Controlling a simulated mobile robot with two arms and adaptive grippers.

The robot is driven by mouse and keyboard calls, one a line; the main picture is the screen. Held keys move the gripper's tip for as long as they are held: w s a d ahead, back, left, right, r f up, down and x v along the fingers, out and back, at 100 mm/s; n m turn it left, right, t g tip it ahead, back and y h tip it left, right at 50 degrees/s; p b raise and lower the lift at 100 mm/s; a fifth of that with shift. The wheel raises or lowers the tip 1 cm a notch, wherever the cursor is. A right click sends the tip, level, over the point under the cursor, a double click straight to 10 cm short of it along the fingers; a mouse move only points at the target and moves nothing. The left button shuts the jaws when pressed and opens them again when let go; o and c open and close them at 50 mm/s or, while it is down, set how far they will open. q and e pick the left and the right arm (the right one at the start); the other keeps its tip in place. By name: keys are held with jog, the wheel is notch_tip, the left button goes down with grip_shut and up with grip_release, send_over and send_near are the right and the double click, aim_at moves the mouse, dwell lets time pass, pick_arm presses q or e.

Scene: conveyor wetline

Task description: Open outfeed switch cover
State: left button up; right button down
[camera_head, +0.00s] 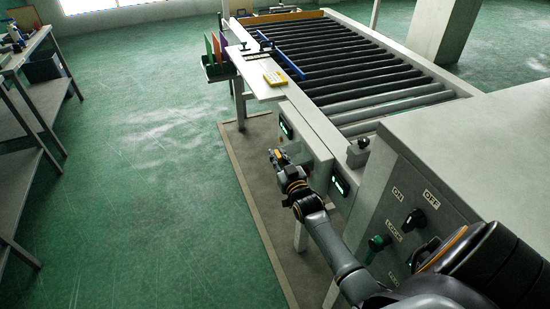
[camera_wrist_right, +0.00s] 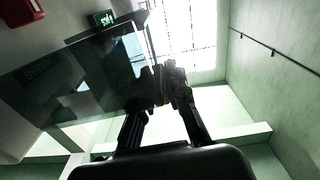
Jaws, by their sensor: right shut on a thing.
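My right arm reaches from the lower right of the head view to the front of the conveyor's grey control boxes. My right gripper (camera_head: 277,157) is beside the box with the nearer left green display. In the wrist view my right gripper (camera_wrist_right: 166,84) is closed at the edge of a dark, glassy panel, which looks like the switch cover (camera_wrist_right: 95,85). The fingers hide the gripped part. The switch behind it cannot be made out, and how far the cover stands open is unclear. My left gripper is not in view.
A roller conveyor (camera_head: 345,75) runs behind the boxes. A side shelf (camera_head: 260,88) holds a yellow item (camera_head: 275,78). At the lower right is a panel with a black knob (camera_head: 414,220) and a green knob (camera_head: 378,243).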

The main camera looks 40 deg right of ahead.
jog(key=shift+s+d+r+m+p, duration=0.15)
jog(key=shift+d+r+m+p, duration=0.3)
jog(key=shift+r+m, duration=0.3)
jog(key=shift+s+d+r+m+p, duration=0.1)
jog(key=shift+d+r+m+p, duration=0.25)
jog(key=shift+d+r+m, duration=0.35)
jog(key=shift+a+f+m, duration=0.15)
jog(key=shift+a+m, duration=0.05)
jog(key=shift+m, duration=0.05)
jog(key=c, duration=1.3)
grip_release()
jog(key=shift+s, duration=0.1)
jog(key=v, duration=1.1)
jog(key=shift+s+a, duration=0.15)
jog(key=shift+s, duration=0.25)
